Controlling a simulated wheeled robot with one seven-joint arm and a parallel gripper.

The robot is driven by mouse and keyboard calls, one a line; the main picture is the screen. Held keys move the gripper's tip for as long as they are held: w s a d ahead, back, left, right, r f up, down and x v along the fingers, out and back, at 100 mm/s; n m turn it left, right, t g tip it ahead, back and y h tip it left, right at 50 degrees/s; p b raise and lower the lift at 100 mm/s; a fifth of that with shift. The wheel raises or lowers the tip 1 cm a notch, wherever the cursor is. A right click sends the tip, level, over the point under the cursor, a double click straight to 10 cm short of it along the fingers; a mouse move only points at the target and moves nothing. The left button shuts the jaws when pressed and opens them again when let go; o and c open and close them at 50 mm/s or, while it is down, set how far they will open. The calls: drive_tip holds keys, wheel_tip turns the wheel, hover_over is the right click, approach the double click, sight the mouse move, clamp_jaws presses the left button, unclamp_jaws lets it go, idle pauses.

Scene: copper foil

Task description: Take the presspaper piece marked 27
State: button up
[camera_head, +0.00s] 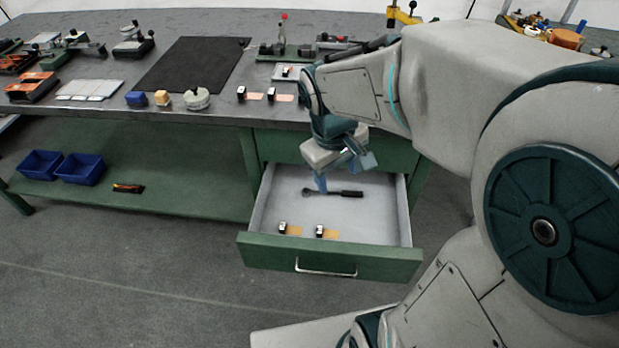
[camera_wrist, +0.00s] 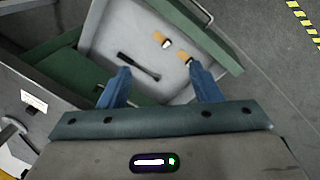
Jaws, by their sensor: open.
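Two small tan pieces, each with a black-and-white block at one end, lie near the front of the open drawer (camera_head: 385,225). In the head view they are the left tan piece (camera_head: 294,230) and the right tan piece (camera_head: 331,234). In the wrist view, one tan piece (camera_wrist: 160,38) lies beyond the fingertips and another tan piece (camera_wrist: 184,56) shows near the right finger. No number is readable on either, so I cannot tell which is marked 27. My gripper (camera_head: 346,176) is open and empty above the rear of the drawer, pointing down; its blue fingers also show in the wrist view (camera_wrist: 160,78).
A black ratchet-like tool (camera_head: 346,193) lies in the drawer beneath my gripper. On the bench (camera_head: 210,122), two copper-pink pieces (camera_head: 255,96) (camera_head: 284,98) lie with similar blocks, beside a round pale container (camera_head: 197,99). Blue bins (camera_head: 80,169) stand on the lower shelf.

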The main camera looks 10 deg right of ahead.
drive_tip(key=w+a+f+n+g+h+b, duration=0.15)
drive_tip(key=w+f+n+b, duration=0.45)
drive_tip(key=f, duration=0.7)
drive_tip(key=n+b, duration=0.4)
drive_tip(key=b, duration=0.4)
approach(320, 230)
drive_tip(key=f+b, duration=0.1)
drive_tip(key=f+g+h, duration=0.1)
drive_tip(key=f, duration=0.1)
drive_tip(key=shift+w+a+b, duration=0.2)
drive_tip(key=shift+w+b, duration=0.05)
drive_tip(key=shift+b, duration=0.15)
drive_tip(key=shift+d+b+x, duration=0.2)
drive_tip(key=shift+b+x, duration=1)
drive_tip(key=shift+x, duration=1.8)
drive_tip(key=shift+r, duration=0.15)
drive_tip(key=c, duration=1.1)
